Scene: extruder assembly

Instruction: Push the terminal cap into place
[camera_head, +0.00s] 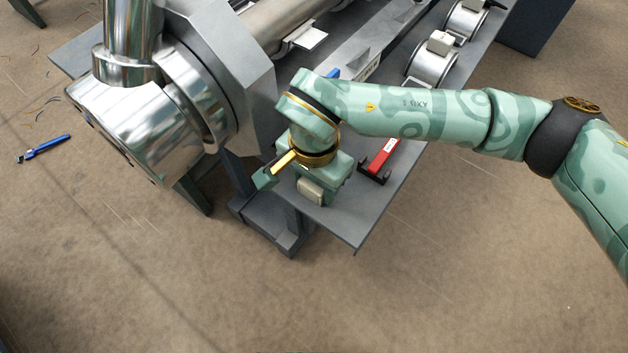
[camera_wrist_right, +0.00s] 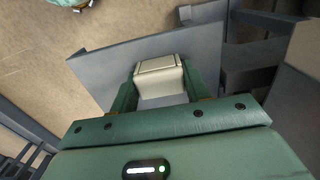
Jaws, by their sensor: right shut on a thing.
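My right gripper (camera_head: 308,190) is over the near end of the grey bench, close to the big steel extruder head. It is shut on a small beige block with rounded edges, which I take to be the terminal cap (camera_head: 312,192). In the right wrist view the terminal cap (camera_wrist_right: 158,72) sits between the two green fingers of my right gripper (camera_wrist_right: 158,88), with grey bench surface behind it. Heater bands with pale terminal blocks (camera_head: 440,42) show at the top right of the head view. My left gripper is not in view.
The polished extruder head (camera_head: 150,115) and its grey flange (camera_head: 235,65) stand left of my right gripper. A red tool (camera_head: 383,155) rests in a dark holder on the bench (camera_head: 350,225). A blue tool (camera_head: 43,148) lies on the floor at left. The front floor is clear.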

